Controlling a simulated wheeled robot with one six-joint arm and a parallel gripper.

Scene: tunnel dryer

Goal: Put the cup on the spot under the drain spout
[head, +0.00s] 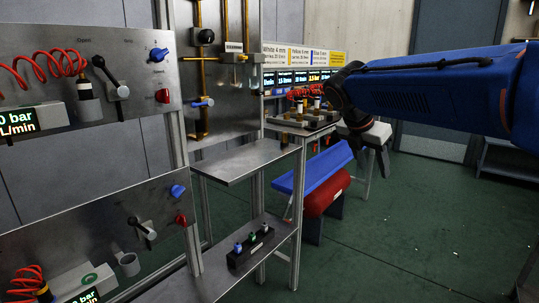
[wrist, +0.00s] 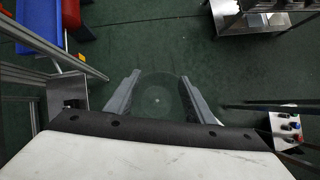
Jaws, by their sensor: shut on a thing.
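My gripper (wrist: 158,80) is shut on a clear, see-through cup (wrist: 157,98), whose round outline shows between the two fingers in the wrist view, above the green floor. In the head view my gripper (head: 377,158) hangs at the right, apart from the panels, and I cannot make out the cup there. A brass pipe (head: 199,70) with a blue-handled valve (head: 201,103) runs down the back panel and ends above a steel shelf (head: 235,161). It looks like the drain spout.
A blue and red bench (head: 320,172) stands between the shelf and my gripper. A lower shelf (head: 215,280) carries a black rack (head: 250,245) of small bottles. Control panels (head: 80,75) with red hoses fill the left. The green floor (head: 420,230) at right is clear.

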